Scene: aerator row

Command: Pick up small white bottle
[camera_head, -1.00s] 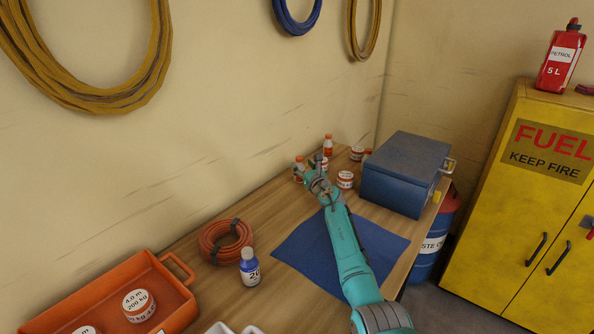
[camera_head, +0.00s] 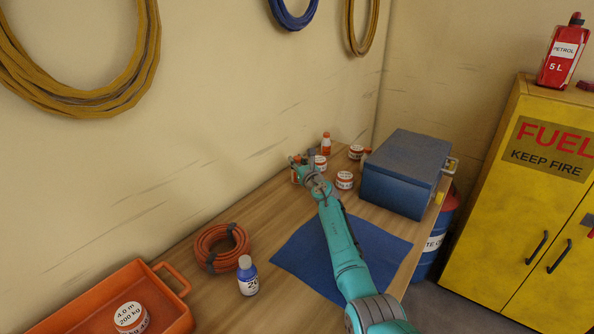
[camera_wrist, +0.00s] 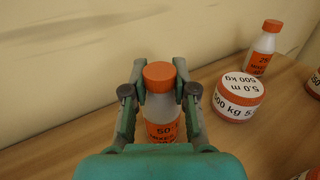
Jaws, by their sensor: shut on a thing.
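A small white bottle (camera_wrist: 160,108) with an orange cap and an orange label reading "50" stands between my fingers in the wrist view. My gripper (camera_wrist: 160,98) is shut on its sides, just below the cap. The bottle looks upright; its lower part is hidden by my gripper. In the head view my gripper (camera_head: 301,164) is at the far end of the bench near the wall and mostly hides the bottle. A second white bottle with an orange cap (camera_wrist: 263,48) stands to the right, also seen in the head view (camera_head: 326,144).
A white and orange strap roll (camera_wrist: 240,95) sits just right of my gripper. Another roll (camera_head: 344,180) and a blue toolbox (camera_head: 406,174) stand further right. A blue mat (camera_head: 293,254) lies under my arm.

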